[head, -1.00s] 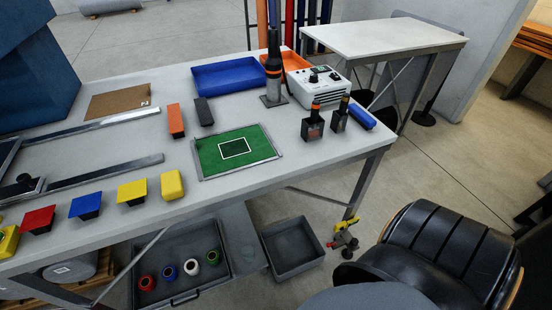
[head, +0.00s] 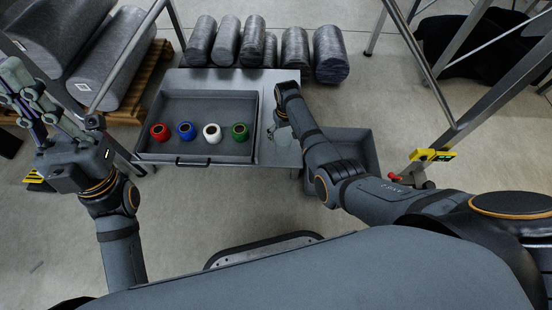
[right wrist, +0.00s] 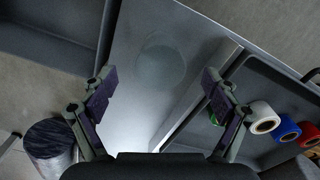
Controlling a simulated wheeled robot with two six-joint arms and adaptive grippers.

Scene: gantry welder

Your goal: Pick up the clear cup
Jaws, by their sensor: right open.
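The clear cup (head: 283,137) is a faint see-through shape on the grey shelf, just right of the drawer in the head view. In the right wrist view the cup (right wrist: 162,62) is a pale round outline on the bright shelf, ahead of and between my fingers. My right gripper (head: 281,115) is beside the cup, partly hidden by its own wrist. In the right wrist view the right gripper (right wrist: 159,78) is open, with nothing between its fingers. My left gripper (head: 20,88) is raised at the far left, away from the cup; its jaw gap is unclear.
A dark drawer (head: 210,96) holds red (head: 159,131), blue (head: 186,131), white (head: 212,133) and green (head: 240,131) rolls. A grey bin (head: 352,140) stands close on the right, under my right arm. Grey cylinders (head: 254,42) lie behind.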

